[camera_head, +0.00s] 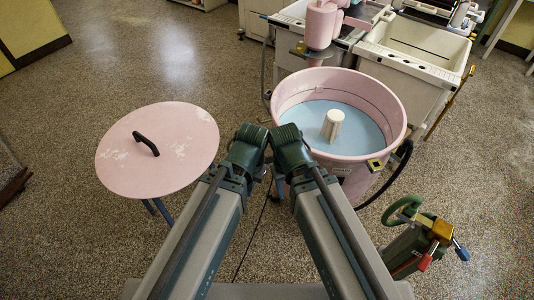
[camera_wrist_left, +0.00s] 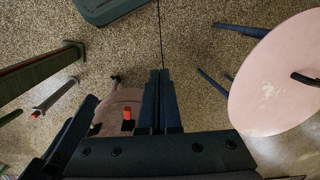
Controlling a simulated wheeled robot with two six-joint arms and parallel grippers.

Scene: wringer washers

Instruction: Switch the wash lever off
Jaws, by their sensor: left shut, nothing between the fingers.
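The pink washer tub (camera_head: 390,95) stands ahead with pale blue water and a white agitator (camera_head: 333,124) in it. In the left wrist view a red-tipped part (camera_wrist_left: 126,114) sits beside dark blocks on a pinkish body, just left of my gripper; it may be the wash lever, but I cannot tell its setting. My left gripper (camera_wrist_left: 159,75) is shut and empty, its two dark fingers side by side, apparently apart from the red part. In the head view both arms bend down before the tub, and both hands are hidden.
A round pink lid (camera_head: 180,150) rests on a blue-legged stand at left and shows in the wrist view (camera_wrist_left: 285,80). A green device (camera_head: 410,250) with a handwheel and red and blue tips stands right. White sinks (camera_head: 415,75) stand behind the tub.

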